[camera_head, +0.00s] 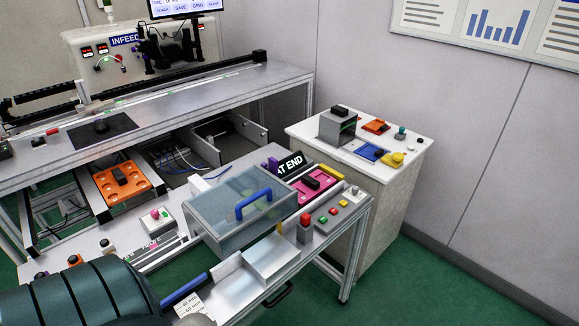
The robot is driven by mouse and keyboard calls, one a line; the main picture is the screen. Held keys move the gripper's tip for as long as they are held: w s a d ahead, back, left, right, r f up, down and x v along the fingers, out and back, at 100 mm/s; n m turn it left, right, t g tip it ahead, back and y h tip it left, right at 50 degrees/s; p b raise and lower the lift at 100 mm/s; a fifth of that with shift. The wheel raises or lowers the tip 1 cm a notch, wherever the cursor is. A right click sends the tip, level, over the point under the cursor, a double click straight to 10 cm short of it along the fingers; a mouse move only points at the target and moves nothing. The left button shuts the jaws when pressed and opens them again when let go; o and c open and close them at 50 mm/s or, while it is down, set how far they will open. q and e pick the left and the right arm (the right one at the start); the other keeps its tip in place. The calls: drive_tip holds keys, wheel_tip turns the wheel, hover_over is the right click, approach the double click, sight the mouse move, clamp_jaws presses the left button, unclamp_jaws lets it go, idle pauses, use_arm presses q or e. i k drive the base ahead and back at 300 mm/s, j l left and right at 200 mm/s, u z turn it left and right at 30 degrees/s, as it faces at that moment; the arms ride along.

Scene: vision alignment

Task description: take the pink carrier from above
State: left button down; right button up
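The pink carrier (324,174) lies flat on the front bench, right of a clear box-like cover (220,229) with a blue handle. A black block (311,183) sits on the pink carrier. The cover and the items around it hide part of the carrier's left side. Neither of my grippers is in view.
An orange carrier (119,186) lies on the left rails. A control panel with a red button (305,222) stands in front of the pink carrier. A white-topped cabinet (408,151) behind right holds a grey box (336,128) and small coloured parts. A sign stands behind the carrier.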

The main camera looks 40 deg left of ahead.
sight(311, 186)
drive_tip(key=i+l+u, duration=0.2)
drive_tip(key=i+l, duration=0.6)
drive_tip(key=u, duration=1.65)
